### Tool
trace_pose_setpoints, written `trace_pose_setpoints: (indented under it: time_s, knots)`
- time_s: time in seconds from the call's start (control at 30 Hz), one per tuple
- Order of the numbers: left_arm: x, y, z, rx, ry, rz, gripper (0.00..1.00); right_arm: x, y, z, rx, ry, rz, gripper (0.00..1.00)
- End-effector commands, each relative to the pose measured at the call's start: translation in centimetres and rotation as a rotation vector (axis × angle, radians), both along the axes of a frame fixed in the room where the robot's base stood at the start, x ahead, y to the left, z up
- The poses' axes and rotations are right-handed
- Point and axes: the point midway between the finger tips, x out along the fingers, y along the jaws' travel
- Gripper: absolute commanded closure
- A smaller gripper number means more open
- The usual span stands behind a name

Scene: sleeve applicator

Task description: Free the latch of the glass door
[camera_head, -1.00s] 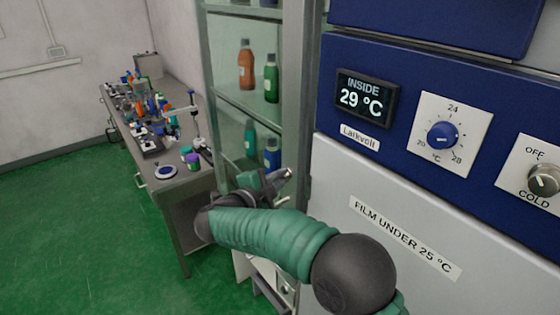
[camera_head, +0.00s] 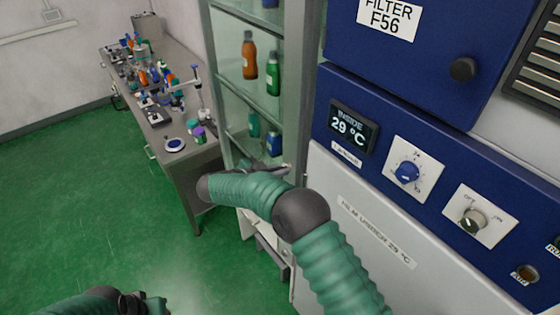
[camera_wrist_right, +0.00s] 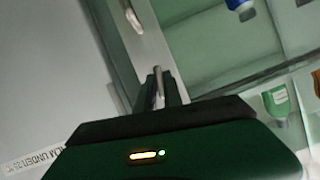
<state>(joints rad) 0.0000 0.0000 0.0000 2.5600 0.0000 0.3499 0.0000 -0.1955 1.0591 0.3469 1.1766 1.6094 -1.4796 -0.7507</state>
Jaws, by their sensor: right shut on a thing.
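The glass door (camera_head: 238,105) belongs to a tall grey-framed cabinet in the middle of the head view, with bottles behind the glass. My right gripper (camera_head: 272,167) is at the door's right-hand frame, partly hidden by my forearm in the head view. In the right wrist view my right gripper (camera_wrist_right: 160,92) is shut on the latch (camera_wrist_right: 158,82), a slim metal lever between its fingers. A metal part (camera_wrist_right: 134,18) shows further up the same frame. My left gripper (camera_head: 145,303) is low at the bottom left, away from the door; its jaws are unclear.
A blue and white machine (camera_head: 400,150) with knobs and a display reading 29 °C stands close on the right. The green floor (camera_head: 90,220) is open at left.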

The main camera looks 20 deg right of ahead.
Motion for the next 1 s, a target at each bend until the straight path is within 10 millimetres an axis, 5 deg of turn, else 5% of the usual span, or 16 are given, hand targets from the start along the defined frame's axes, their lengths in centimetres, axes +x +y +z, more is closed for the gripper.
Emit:
trace_pose_setpoints:
  time_s: [0.4,0.93,1.0]
  knots:
    - [0.0,0.0,1.8,0.000,0.000,0.000,0.64,0.0,0.1,-0.3,-0.060,0.176,0.002,1.00]
    - [0.0,0.0,1.8,0.000,0.000,0.000,0.64,0.1,0.2,-0.3,-0.066,0.196,0.003,1.00]
    - [0.0,0.0,1.8,0.000,0.000,0.000,0.64,0.1,0.1,-0.3,-0.067,0.195,0.003,0.80]
